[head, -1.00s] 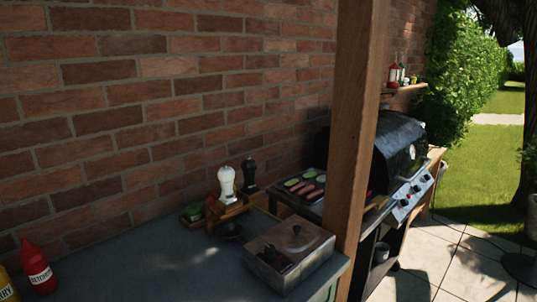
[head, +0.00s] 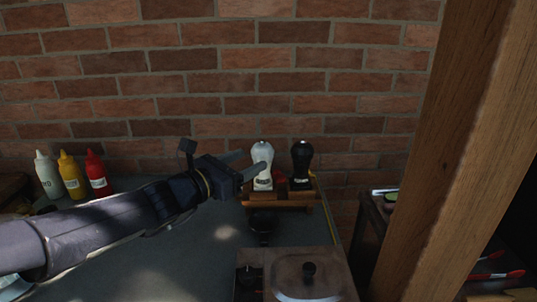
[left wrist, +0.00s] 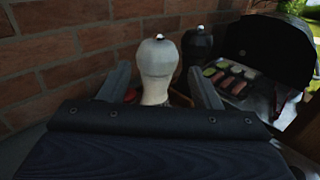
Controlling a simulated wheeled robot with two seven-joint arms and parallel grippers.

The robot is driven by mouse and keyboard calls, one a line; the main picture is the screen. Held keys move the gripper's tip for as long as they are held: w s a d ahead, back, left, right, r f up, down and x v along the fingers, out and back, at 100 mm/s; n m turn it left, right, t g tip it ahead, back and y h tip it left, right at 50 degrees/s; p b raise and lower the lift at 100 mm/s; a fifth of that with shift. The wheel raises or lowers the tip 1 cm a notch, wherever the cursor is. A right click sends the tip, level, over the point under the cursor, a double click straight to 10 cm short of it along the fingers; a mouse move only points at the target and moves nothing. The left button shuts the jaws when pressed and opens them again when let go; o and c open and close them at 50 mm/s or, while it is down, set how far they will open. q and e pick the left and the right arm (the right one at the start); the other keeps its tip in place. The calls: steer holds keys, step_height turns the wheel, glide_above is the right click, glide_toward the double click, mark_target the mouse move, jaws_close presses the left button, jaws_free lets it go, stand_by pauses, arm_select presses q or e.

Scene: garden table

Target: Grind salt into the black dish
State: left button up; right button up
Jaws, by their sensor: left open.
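The white grinder (head: 262,165) stands upright on a small wooden stand (head: 280,199) against the brick wall. A black grinder (head: 301,163) stands to its right. The black dish (head: 262,221) sits on the counter in front of the stand. My left gripper (head: 247,165) is open and reaches in from the left at the white grinder. In the left wrist view, the white grinder (left wrist: 155,70) shows between the two spread fingers. I cannot tell whether a finger touches it. The black grinder (left wrist: 196,46) is behind and to the right there. My right gripper is not in view.
A metal box with a lid (head: 297,275) stands at the counter's front. Mustard, ketchup and white squeeze bottles (head: 72,175) stand at the left. A wooden post (head: 445,150) rises at the right. The grill (left wrist: 268,52) with food is beyond.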

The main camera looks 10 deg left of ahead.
mark_target(268, 149)
arm_select(q)
steer(key=x, duration=0.8)
steer(key=shift+a, duration=0.15)
